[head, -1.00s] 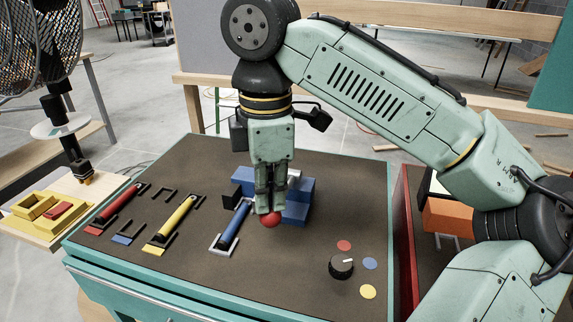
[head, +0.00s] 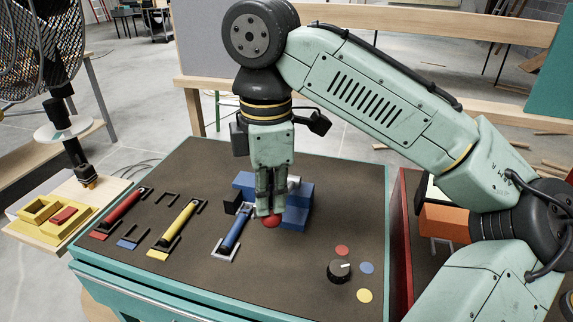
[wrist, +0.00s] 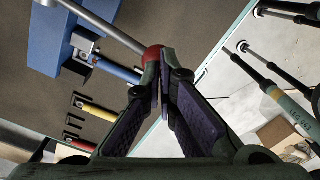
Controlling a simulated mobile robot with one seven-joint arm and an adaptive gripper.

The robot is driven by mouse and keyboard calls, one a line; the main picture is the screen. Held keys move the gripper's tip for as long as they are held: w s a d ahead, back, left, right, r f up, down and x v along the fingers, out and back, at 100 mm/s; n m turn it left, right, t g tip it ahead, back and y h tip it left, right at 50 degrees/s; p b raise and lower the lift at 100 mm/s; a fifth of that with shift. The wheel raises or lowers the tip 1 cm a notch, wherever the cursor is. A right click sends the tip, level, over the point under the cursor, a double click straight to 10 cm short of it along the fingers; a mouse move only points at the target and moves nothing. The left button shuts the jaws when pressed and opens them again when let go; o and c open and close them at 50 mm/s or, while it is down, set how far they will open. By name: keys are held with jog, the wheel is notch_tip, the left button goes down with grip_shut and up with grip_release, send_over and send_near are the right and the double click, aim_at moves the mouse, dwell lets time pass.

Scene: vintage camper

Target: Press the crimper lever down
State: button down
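The crimper is a blue block (head: 297,207) on the brown bench top, partly hidden behind my gripper. In the wrist view its blue body (wrist: 72,38) is at the upper left, and a grey lever rod (wrist: 112,27) runs from the top left to a red ball knob (wrist: 152,53). In the head view the red knob (head: 271,222) shows just under my fingertips. My gripper (head: 269,208) points straight down over the knob with its fingers together. In the wrist view the gripper's fingertips (wrist: 163,60) are against or right beside the knob; actual contact is not clear.
Red (head: 121,209), yellow (head: 178,225) and blue (head: 235,227) handled tools lie in brackets left of the crimper. A black dial (head: 340,271) with coloured dots is at the front right. A yellow tray (head: 40,228) is on the left. The front middle of the bench is clear.

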jog(key=shift+r+p, duration=2.15)
jog(key=shift+r, duration=0.25)
notch_tip(320, 180, up, 7)
jog(key=shift+f, duration=0.1)
